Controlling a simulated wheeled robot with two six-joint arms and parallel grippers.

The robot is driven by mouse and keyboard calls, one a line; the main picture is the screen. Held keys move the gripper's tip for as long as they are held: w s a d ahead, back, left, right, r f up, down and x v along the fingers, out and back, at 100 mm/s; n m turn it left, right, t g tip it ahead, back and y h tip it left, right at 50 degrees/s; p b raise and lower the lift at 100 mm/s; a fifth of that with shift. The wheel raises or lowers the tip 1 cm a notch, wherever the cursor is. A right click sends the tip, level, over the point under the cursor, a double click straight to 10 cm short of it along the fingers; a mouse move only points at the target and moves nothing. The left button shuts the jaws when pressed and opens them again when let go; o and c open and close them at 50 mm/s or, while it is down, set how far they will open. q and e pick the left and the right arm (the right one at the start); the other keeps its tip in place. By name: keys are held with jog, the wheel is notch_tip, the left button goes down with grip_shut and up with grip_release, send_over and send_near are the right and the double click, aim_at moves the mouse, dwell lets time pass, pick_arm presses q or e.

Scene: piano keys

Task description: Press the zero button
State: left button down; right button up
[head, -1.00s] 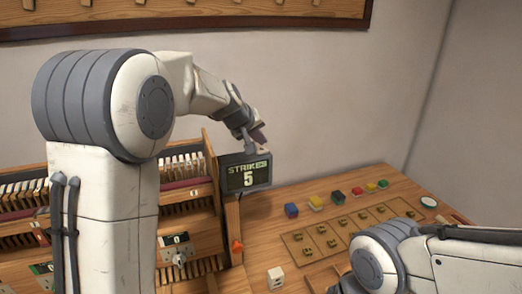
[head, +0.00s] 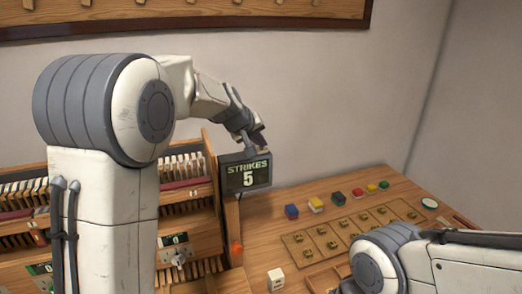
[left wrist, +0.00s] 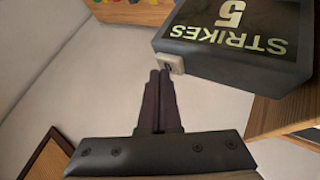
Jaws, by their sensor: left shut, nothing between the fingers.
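A dark display box (head: 245,174) reading "STRIKES 5" stands at the middle of the head view. It is upside down at the upper right of the left wrist view (left wrist: 240,35). A small pale button with a dark mark, likely the zero button (left wrist: 168,64), sits on its edge. My left gripper (left wrist: 160,74) is shut and empty, its dark fingertips close beside the button; I cannot tell whether they touch. In the head view the left gripper (head: 262,147) is just above the box's top. My right gripper is out of view.
Wooden key racks (head: 190,225) stand left of the display. On the wooden desk (head: 270,215) are several coloured blocks, including a blue one (head: 292,211), a panel of brass pieces (head: 320,232) and a white block (head: 276,279). The wall is behind.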

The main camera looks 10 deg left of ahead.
aim_at(261, 150)
pick_arm(q)
jog(key=shift+f, duration=0.25)
jog(key=shift+r, duration=0.1)
dwell(0.3)
jog(key=shift+r+p, duration=0.55)
jog(key=shift+r, duration=0.2)
notch_tip(261, 150, up, 5)
jog(key=p, duration=0.4)
dwell(0.5)
